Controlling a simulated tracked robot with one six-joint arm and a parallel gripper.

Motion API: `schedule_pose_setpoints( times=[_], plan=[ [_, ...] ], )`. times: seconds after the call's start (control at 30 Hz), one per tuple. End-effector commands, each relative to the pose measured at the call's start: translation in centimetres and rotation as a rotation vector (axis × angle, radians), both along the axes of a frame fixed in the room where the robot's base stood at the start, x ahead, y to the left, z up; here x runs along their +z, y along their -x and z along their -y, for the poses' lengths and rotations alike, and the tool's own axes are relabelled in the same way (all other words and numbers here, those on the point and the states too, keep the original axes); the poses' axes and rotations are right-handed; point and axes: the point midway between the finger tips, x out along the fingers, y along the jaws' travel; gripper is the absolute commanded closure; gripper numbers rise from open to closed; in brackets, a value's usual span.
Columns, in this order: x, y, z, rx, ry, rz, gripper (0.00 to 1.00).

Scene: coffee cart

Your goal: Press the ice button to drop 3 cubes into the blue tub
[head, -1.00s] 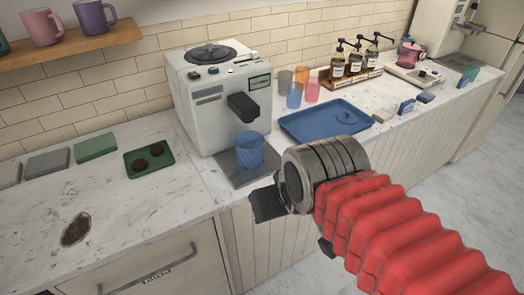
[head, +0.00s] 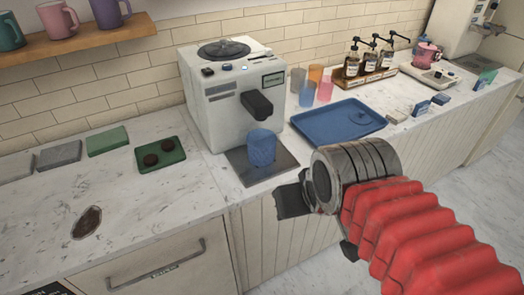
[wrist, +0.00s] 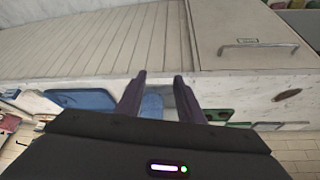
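The white ice machine (head: 222,122) stands on the counter, with a dark spout (head: 257,104) on its front. Small buttons sit on its top front edge, one of them (head: 244,68) bluish; I cannot read which is for ice. The blue tub (head: 261,148) stands upright under the spout, and no cubes can be made out in it. My gripper (wrist: 159,76) has its two dark fingers apart with nothing between them. In the head view it is in front of the counter, right of and nearer than the tub, and touches neither tub nor machine.
A blue tray (head: 338,122) lies right of the machine, with coloured cups behind it and a rack of pump bottles (head: 368,62) beyond. A green tray (head: 160,154) with two dark round pieces lies left. A mug shelf (head: 80,43) hangs at upper left.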

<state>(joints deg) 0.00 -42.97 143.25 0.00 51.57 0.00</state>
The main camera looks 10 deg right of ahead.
Motion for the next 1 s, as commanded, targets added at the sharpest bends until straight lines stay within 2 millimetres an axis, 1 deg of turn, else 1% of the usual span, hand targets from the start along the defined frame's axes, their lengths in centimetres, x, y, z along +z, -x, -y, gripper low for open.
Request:
schedule_pose_setpoints(
  times=[0.23,0.7,1.0],
  plan=[
    [0.0,0.0,0.0,0.0,0.0,0.0,0.66],
    [0.0,0.0,0.0,0.0,0.0,0.0,0.99],
    [0.0,0.0,0.0,0.0,0.0,0.0,1.0]
  ],
)
